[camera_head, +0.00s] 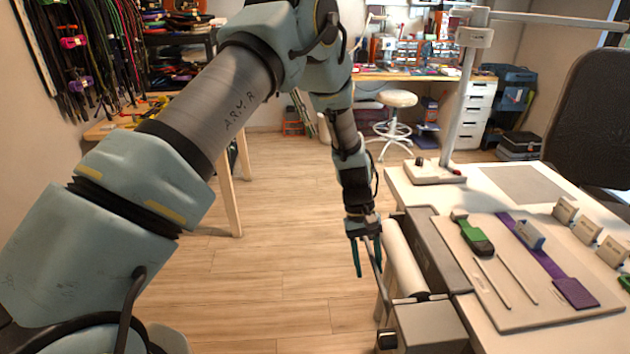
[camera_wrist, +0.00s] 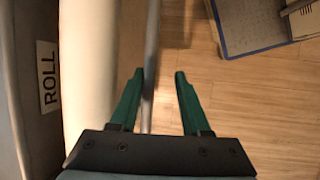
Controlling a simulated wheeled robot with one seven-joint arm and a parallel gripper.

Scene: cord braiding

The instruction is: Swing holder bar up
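The holder bar (camera_head: 371,260) is a thin grey rod on the left side of a white roll (camera_head: 402,262) at the table's edge. In the wrist view, the bar (camera_wrist: 151,50) runs from the top edge down between my fingers. My gripper (camera_head: 369,272) points down over the bar, with green fingers apart. In the wrist view, my gripper (camera_wrist: 160,74) is open, with the bar close to the left finger and a gap to the right finger. I cannot tell if the left finger touches it. The bar's lower part is hidden behind my gripper.
A grey housing (camera_head: 437,250) stands right of the roll; a "ROLL" label (camera_wrist: 48,76) shows beside it. The white table (camera_head: 410,185) carries a board (camera_head: 545,312) with a purple strap and tools, and a post (camera_head: 465,95). Wooden floor (camera_head: 290,250) is free to the left.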

